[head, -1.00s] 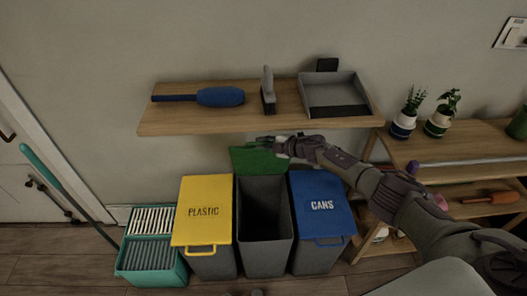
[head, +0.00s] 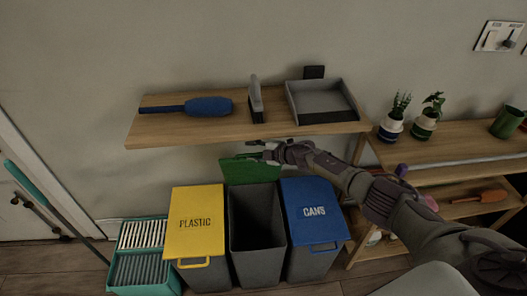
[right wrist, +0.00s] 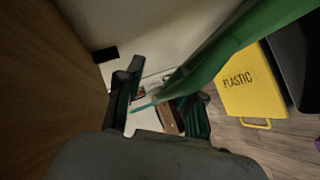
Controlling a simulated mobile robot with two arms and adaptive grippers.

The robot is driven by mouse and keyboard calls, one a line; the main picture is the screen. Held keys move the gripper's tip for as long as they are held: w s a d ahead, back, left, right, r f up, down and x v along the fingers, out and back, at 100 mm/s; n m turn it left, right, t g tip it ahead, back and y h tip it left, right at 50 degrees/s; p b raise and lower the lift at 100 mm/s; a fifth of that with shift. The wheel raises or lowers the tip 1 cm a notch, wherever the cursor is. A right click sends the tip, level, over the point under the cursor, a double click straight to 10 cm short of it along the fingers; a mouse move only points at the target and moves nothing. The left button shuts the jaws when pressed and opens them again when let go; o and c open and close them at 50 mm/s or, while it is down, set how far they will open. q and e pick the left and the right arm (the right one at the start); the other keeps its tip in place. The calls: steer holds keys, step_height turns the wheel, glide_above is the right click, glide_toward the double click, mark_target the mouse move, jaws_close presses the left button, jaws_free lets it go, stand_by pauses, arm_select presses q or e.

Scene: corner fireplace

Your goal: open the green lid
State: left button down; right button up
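The green lid (head: 250,171) stands raised, nearly upright, at the back of the middle grey bin (head: 256,220), whose top is open. My right gripper (head: 262,151) is at the lid's upper edge, just under the wooden shelf. In the right wrist view its two fingers (right wrist: 160,105) are spread apart with a gap between them. The green lid also crosses this view (right wrist: 225,50) from the upper right down to the right finger. I cannot tell whether they touch. My left gripper is not in view.
The wooden shelf (head: 190,127) sits close above my right gripper. The yellow plastic bin lid (head: 196,205) and blue cans bin lid (head: 313,215) are closed on either side. A teal crate (head: 143,270) stands at the left, plants (head: 423,122) at the right.

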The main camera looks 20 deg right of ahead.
steer(key=v, duration=1.1)
steer(key=shift+s+d+r, duration=0.2)
steer(key=shift+s, duration=0.05)
